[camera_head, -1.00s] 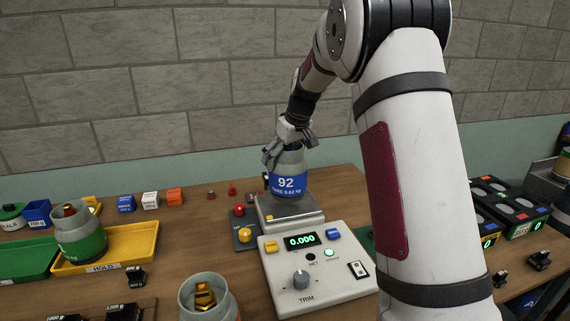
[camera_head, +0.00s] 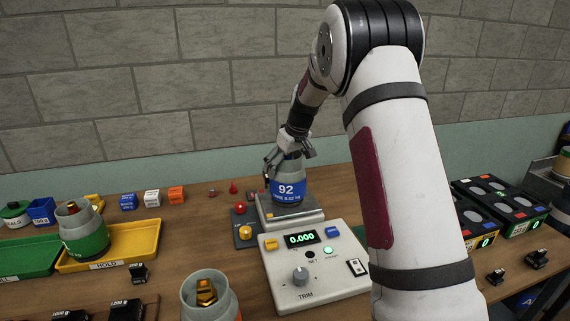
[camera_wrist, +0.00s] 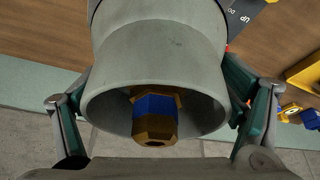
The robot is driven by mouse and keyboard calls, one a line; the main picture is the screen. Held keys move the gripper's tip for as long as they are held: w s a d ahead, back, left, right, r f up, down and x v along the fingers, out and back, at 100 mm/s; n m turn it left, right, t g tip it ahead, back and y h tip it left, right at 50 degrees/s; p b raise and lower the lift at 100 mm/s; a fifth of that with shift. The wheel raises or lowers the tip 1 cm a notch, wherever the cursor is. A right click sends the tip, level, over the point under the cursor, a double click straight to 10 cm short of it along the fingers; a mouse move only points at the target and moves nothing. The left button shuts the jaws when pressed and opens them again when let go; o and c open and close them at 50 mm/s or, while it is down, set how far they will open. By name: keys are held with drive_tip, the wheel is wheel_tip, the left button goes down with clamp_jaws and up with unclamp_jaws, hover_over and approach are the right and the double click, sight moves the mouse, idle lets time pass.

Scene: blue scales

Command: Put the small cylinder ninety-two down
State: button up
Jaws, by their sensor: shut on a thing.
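The small grey cylinder with a blue band marked 92 (camera_head: 289,190) is upright at the metal pan of the scale (camera_head: 290,214). Whether its base touches the pan or hangs just above it I cannot tell. My gripper (camera_head: 290,153) is shut on the cylinder's top from above. In the wrist view the cylinder's grey collar (camera_wrist: 155,60) fills the middle, with a brass and blue valve (camera_wrist: 155,115) inside it and a finger on each side. The scale's green display (camera_head: 300,239) reads 0.000.
Another cylinder (camera_head: 208,295) stands at the front. Red and yellow buttons (camera_head: 243,222) sit left of the scale. Black weights (camera_head: 127,310) lie front left, black-topped boxes (camera_head: 500,207) at right.

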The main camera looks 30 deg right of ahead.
drive_tip(key=o, duration=1.8)
drive_tip(key=b+v, duration=0.1)
drive_tip(key=v, duration=1)
drive_tip(key=shift+w+r, duration=0.1)
drive_tip(key=s+a+r+m, duration=0.1)
drive_tip(key=s+a+r, duration=0.2)
drive_tip(key=s+a, duration=0.55)
drive_tip(key=s+a+r, duration=0.4)
drive_tip(key=s+a, duration=0.1)
drive_tip(key=s, duration=0.7)
drive_tip(key=shift+m+h, duration=0.3)
drive_tip(key=shift+m, duration=0.3)
drive_tip(key=s+a+f, duration=0.1)
drive_tip(key=s+f, duration=0.1)
drive_tip(key=s, duration=0.3)
drive_tip(key=s+a+f, duration=0.1)
drive_tip(key=s+f, duration=0.1)
drive_tip(key=s, duration=0.4)
drive_tip(key=s+a+f, duration=0.2)
drive_tip(key=s, duration=0.4)
drive_tip(key=shift+f, duration=0.3)
